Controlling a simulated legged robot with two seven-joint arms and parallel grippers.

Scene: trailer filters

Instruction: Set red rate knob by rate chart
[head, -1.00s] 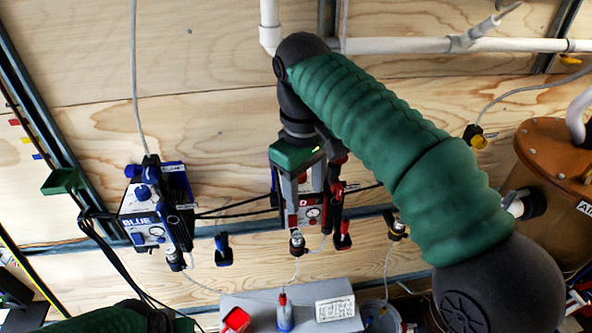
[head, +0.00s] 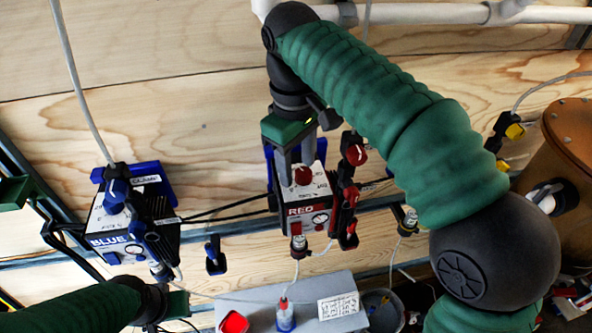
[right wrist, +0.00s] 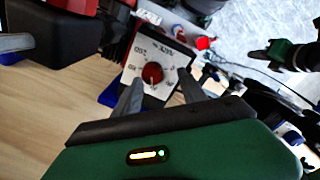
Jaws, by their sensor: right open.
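The red rate knob (head: 303,175) is on the white top face of the box marked RED (head: 308,209). In the right wrist view the knob (right wrist: 152,73) sits on a white dial plate with printed marks. My right gripper (head: 296,163) is open just above the knob. Its two fingers (right wrist: 161,84) show on either side of the knob, and I cannot tell if they touch it. A white card with small print (head: 338,305), perhaps the rate chart, lies on the grey box; its text is unreadable. My left gripper (head: 176,304) is low at the left, its fingers not distinguishable.
The box marked BLUE (head: 108,243) is on the wall at left. Red valve handles (head: 353,180) stand close right of the red box. A grey box (head: 257,309) is below, with a red cup (head: 233,322) and a tube (head: 285,317). A brown tank (head: 575,140) is at right.

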